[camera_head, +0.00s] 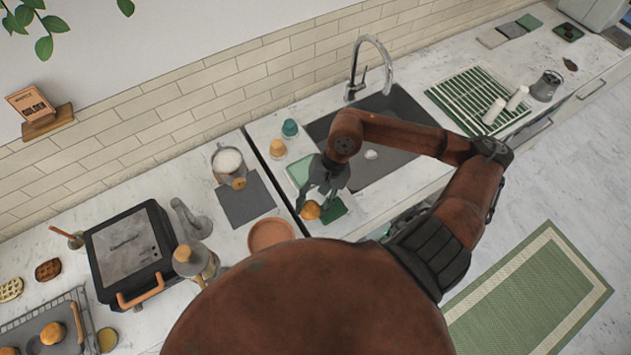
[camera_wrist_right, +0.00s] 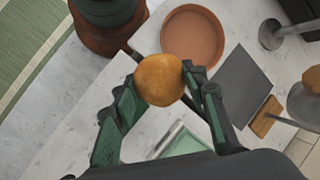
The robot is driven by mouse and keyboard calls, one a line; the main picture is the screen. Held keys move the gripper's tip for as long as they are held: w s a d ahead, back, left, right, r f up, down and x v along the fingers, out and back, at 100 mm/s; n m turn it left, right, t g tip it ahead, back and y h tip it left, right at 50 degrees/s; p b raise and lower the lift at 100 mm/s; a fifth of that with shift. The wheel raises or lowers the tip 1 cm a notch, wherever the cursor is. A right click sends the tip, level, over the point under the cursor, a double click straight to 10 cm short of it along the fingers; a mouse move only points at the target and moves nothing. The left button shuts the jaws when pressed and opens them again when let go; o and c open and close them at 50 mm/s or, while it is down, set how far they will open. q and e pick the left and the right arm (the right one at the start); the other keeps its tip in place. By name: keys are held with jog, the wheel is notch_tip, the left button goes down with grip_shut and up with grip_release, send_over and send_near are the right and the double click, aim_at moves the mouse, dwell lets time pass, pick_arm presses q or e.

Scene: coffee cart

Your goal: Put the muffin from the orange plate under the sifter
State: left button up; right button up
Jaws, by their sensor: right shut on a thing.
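My right gripper (camera_head: 316,204) is shut on a round golden-brown muffin (camera_head: 311,210). In the right wrist view the muffin (camera_wrist_right: 159,80) sits between the two fingertips (camera_wrist_right: 158,88), held above the counter. The orange plate (camera_head: 270,234) is on the counter just left of the gripper; its inside looks empty in the wrist view (camera_wrist_right: 193,38). What looks like the sifter (camera_head: 228,160), round with white contents and a wooden handle, stands farther back left. It shows partly at the right edge of the wrist view (camera_wrist_right: 306,104). My left gripper is not in view.
A dark grey mat (camera_head: 246,199) lies bare between the plate and the sifter. A grey stand (camera_head: 192,219) and a black press (camera_head: 128,250) are farther left. The sink (camera_head: 390,120) and faucet are behind my right arm. Small jars (camera_head: 278,149) stand nearby.

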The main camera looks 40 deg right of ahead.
jog(key=w+d+f+p, duration=0.1)
jog(key=w+d+f, duration=0.1)
jog(key=d, duration=0.1)
jog(key=w+d+f+p, duration=0.1)
jog(key=w+d+f, duration=0.1)
jog(key=d+f, duration=0.1)
jog(key=w+d+f+p, duration=0.1)
jog(key=w+d+f, duration=0.1)
jog(key=d, duration=0.1)
jog(key=shift+w+f, duration=0.35)
jog(key=shift+w, duration=0.05)
jog(key=shift+w+d+f+p, duration=0.25)
jog(key=shift+d+f+p, duration=0.05)
jog(key=shift+f, duration=0.25)
jog(key=shift+d+f, duration=0.1)
jog(key=shift+f, duration=0.25)
notch_tip(320, 180, down, 2)
jog(key=shift+w+f+p, duration=0.1)
jog(key=shift+p, duration=0.8)
jog(key=shift+f, duration=0.3)
